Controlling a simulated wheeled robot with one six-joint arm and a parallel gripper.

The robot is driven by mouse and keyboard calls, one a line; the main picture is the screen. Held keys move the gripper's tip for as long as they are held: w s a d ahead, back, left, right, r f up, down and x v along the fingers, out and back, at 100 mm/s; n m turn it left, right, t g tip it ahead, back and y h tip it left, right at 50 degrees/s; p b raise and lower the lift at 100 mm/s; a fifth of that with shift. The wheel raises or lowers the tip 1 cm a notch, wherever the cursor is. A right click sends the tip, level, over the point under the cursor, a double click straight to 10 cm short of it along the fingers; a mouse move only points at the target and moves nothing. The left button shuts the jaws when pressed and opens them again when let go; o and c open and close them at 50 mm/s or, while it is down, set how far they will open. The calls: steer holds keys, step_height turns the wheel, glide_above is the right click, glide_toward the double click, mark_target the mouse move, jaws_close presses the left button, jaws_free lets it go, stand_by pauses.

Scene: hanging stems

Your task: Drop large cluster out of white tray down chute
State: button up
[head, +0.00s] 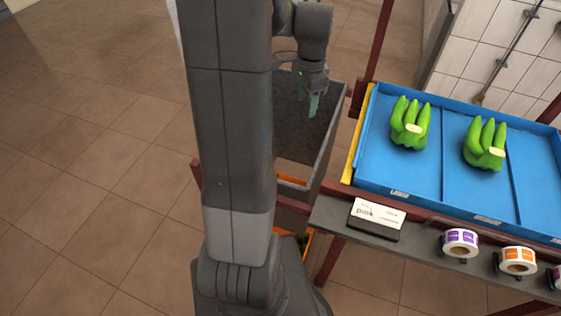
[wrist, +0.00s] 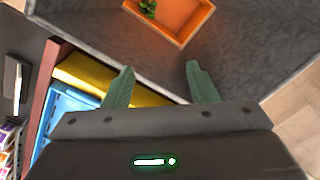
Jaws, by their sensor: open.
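My gripper (head: 313,104) is open and empty, over the grey chute (head: 325,150) in the head view. In the wrist view its two green fingers (wrist: 160,75) are spread apart, pointing into the grey-walled chute (wrist: 255,40). Through the chute's lower opening an orange crate (wrist: 182,14) shows, with a small green thing (wrist: 147,7) in it, likely part of a cluster. Two green banana clusters (head: 410,122) (head: 484,145) sit apart in separate compartments of a blue tray (head: 371,172). No white tray is visible.
A grey shelf in front of the blue tray holds a white label box (head: 377,212) and label rolls (head: 460,242) (head: 517,260). A dark red frame (head: 378,45) and a yellow strip (head: 358,140) stand between chute and tray. Tiled floor at left is clear.

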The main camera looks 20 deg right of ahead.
step_height(320, 180, up, 11)
steer(key=shift+s+f, duration=0.15)
steer(key=shift+s, duration=0.05)
stand_by(0.4)
step_height(320, 180, down, 11)
steer(key=p, duration=0.2)
steer(key=shift+w, duration=0.3)
stand_by(0.3)
stand_by(0.4)
